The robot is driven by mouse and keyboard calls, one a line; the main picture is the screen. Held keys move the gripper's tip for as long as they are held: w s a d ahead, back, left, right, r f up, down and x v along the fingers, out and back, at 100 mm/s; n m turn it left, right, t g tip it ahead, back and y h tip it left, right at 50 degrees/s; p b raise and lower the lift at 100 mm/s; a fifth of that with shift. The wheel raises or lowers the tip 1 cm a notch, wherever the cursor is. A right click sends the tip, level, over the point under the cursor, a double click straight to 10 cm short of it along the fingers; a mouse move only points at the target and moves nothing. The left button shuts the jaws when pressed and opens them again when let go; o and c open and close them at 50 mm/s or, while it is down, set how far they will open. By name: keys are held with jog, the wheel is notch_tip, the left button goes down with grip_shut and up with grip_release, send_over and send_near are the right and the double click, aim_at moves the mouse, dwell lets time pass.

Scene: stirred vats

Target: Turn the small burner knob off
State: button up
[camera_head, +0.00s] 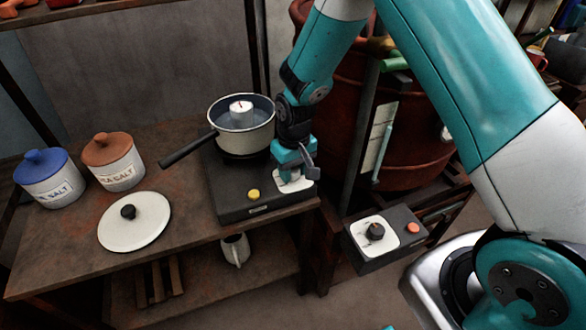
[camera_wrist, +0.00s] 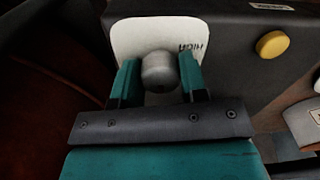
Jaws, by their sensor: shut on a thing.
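The small burner (camera_head: 228,213) is a dark box on the wooden table. Its grey knob (camera_wrist: 159,71) sits on a white plate (camera_wrist: 125,40) with lettering, part of which reads "HIGH" upside down in the wrist view. My gripper (camera_wrist: 159,76) has a teal finger on each side of the knob and is shut on it. In the head view my gripper (camera_head: 294,172) is at the burner's right front corner and hides the knob. The knob's pointer mark cannot be made out. A yellow button (camera_wrist: 272,44) is on the burner; it also shows in the head view (camera_head: 253,194).
A cream saucepan (camera_head: 243,138) stands on the burner, its handle pointing left, with a white dial-topped object (camera_head: 241,112) inside. A lid (camera_head: 134,222) and two salt jars (camera_head: 50,180) (camera_head: 114,163) are left. A separate control box (camera_head: 385,252) with a dark knob is lower right.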

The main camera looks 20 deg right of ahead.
aim_at(295, 168)
jog(key=o, duration=0.9)
jog(key=r, duration=1.7)
jog(key=shift+w+d+r, duration=0.1)
jog(key=shift+d+r, duration=0.15)
jog(key=shift+d, duration=0.05)
